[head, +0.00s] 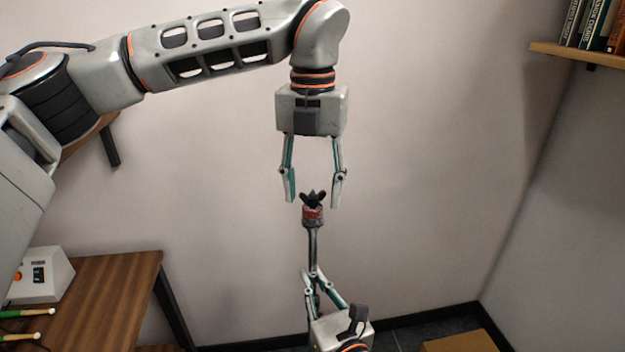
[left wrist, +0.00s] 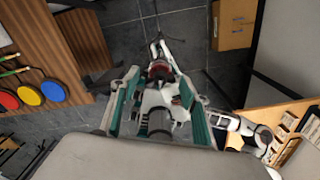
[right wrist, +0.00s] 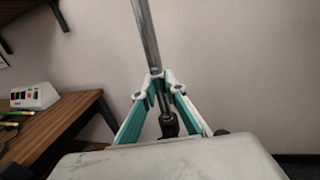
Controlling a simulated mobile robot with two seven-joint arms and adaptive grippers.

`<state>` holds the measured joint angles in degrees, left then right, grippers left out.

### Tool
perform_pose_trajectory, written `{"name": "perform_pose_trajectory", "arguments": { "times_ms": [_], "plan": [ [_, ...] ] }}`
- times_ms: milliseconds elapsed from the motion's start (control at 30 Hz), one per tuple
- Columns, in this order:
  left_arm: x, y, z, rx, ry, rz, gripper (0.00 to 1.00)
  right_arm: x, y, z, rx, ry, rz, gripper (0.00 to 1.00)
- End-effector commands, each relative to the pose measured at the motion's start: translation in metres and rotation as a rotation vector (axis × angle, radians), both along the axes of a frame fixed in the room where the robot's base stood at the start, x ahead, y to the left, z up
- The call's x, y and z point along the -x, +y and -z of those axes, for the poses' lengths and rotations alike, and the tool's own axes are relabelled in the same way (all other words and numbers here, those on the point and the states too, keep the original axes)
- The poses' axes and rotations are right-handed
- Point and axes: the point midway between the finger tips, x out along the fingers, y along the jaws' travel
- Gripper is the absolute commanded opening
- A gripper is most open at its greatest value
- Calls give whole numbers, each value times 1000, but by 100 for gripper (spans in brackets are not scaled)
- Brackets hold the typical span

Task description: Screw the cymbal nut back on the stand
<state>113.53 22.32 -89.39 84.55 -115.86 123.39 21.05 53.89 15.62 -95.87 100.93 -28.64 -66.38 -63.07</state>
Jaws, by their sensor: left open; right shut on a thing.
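The stand is an upright grey rod (head: 312,248) with a red band (head: 312,213) near its top. The cymbal nut (head: 313,197), black and winged, sits at the top of the rod; whether it is threaded on cannot be told. My left gripper (head: 313,203) points down, open, with one finger on each side of the nut and visible gaps between. The red part also shows between its fingers in the left wrist view (left wrist: 160,69). My right gripper (head: 313,274) is shut on the rod below; the rod rises from its fingertips in the right wrist view (right wrist: 145,38).
A shelf with books (head: 590,57) is at upper right. The wall behind the stand is bare.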

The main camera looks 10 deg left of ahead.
Motion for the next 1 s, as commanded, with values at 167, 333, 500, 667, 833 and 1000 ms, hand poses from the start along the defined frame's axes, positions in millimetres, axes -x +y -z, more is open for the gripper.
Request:
{"name": "perform_pose_trajectory", "arguments": {
  "times_ms": [167,333,500,667,833,1000],
  "plan": [
    [0,0,-1,0,-1,0,41,-1,0,-2,-1,-4,1,0],
    [0,0,-1,0,-1,0,4,-1,0,-2,-1,-4,1,0],
    [0,0,-1,0,-1,0,4,-1,0,-2,-1,-4,2,0],
    [0,0,-1,0,-1,9,3,-1,0,-2,-1,-4,2,0],
    [0,0,-1,0,-1,10,49,-1,0,-2,-1,-4,2,0],
    [0,0,-1,0,-1,10,49,-1,0,-2,-1,-4,2,0]
  ]
}}
